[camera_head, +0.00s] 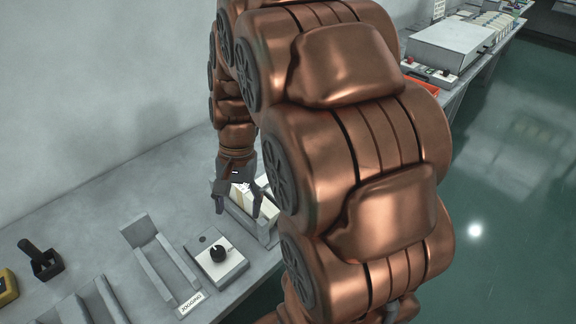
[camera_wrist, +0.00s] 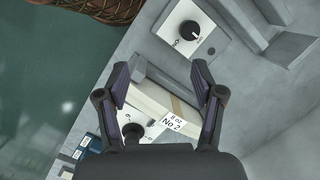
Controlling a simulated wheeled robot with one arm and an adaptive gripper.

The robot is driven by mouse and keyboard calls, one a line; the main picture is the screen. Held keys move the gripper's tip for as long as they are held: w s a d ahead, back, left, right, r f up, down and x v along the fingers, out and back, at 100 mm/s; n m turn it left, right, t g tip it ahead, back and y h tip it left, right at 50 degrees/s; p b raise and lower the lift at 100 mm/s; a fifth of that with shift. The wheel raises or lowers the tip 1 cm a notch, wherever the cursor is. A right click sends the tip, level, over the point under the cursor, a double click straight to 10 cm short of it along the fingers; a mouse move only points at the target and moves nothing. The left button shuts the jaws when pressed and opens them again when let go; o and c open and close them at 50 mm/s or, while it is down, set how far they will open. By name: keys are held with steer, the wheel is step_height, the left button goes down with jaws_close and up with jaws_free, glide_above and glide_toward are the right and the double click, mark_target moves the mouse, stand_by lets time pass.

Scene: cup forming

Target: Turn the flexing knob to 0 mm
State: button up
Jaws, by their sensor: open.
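The black knob (camera_head: 218,253) sits on a light square plate on a grey box (camera_head: 232,268) on the bench. My gripper (camera_head: 237,212) is open and empty, above a tray of pale blocks to the right of the knob box. In the wrist view my gripper's fingers (camera_wrist: 162,85) are spread, with the pale blocks and a label reading "6 oz No 2" (camera_wrist: 175,122) between and below them. The knob lies beyond the fingertips, apart from them.
A grey angled channel (camera_head: 160,255) stands left of the knob box, with a white label (camera_head: 190,304) in front. A black-handled block (camera_head: 42,262) is farther left. A second dark knob (camera_wrist: 132,131) shows near the gripper. The wall runs behind the bench.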

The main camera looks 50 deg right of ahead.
steer(key=w+d+f+m+t+y+p, duration=0.1)
steer(key=w+d+f+m, duration=0.1)
steer(key=d+m, duration=0.5)
steer(key=w+d+f+m+t+p, duration=0.1)
steer(key=w+d+f+m, duration=0.15)
steer(key=d, duration=0.85)
steer(key=w+d+f+m+t+y+p, duration=0.1)
steer(key=w+d+m+p, duration=0.15)
steer(key=d+m, duration=0.45)
steer(key=shift+w+f+n+p, duration=0.3)
steer(key=shift+f+n, duration=0.1)
steer(key=shift+f, duration=0.8)
steer(key=shift+w+f+n+p, duration=0.25)
steer(key=shift+f+n, duration=0.2)
steer(key=shift+f, duration=0.8)
steer(key=shift+w+f+n+p, duration=0.3)
steer(key=shift+f+n, duration=0.1)
steer(key=shift+f, duration=0.8)
steer(key=shift+h, duration=0.3)
steer(key=c, duration=1.1)
